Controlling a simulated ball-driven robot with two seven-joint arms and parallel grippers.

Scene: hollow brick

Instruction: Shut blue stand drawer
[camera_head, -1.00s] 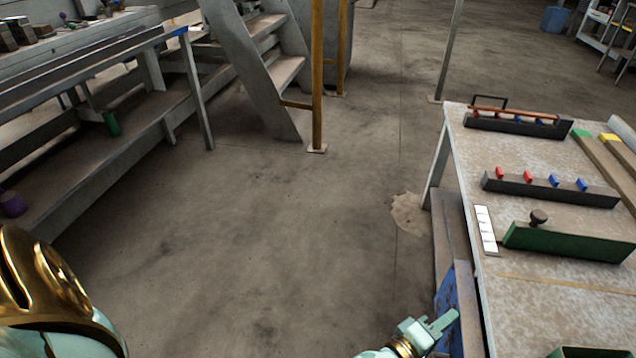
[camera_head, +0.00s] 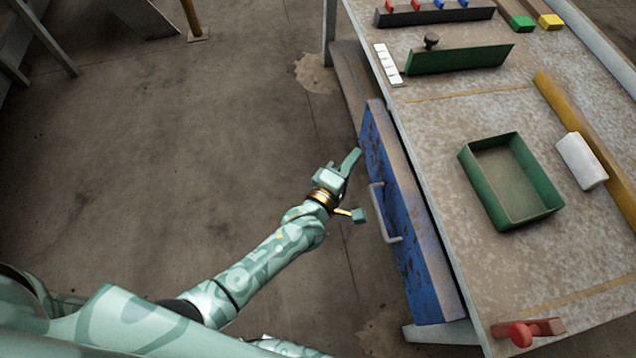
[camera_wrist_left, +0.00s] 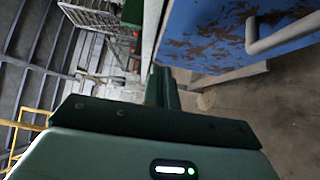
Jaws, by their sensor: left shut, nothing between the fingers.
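The blue drawer (camera_head: 412,252) is under the right-hand table, its scratched blue front facing the open floor. Its front stands out past the table's edge; how far the drawer is open I cannot tell. A pale bar handle (camera_head: 377,212) is on the front. My left gripper (camera_head: 354,160) is shut and empty, by the far end of the drawer front; whether it touches I cannot tell. In the left wrist view, the drawer front (camera_wrist_left: 205,35) and handle (camera_wrist_left: 285,33) are at upper right, beside the dark fingers (camera_wrist_left: 161,85). My right gripper is not in view.
The table (camera_head: 440,130) holds a green tray (camera_head: 550,212), a white block (camera_head: 581,160), a green block with a knob (camera_head: 460,58) and a red-knobbed piece (camera_head: 523,332). Open floor (camera_head: 200,150) lies left of the drawer.

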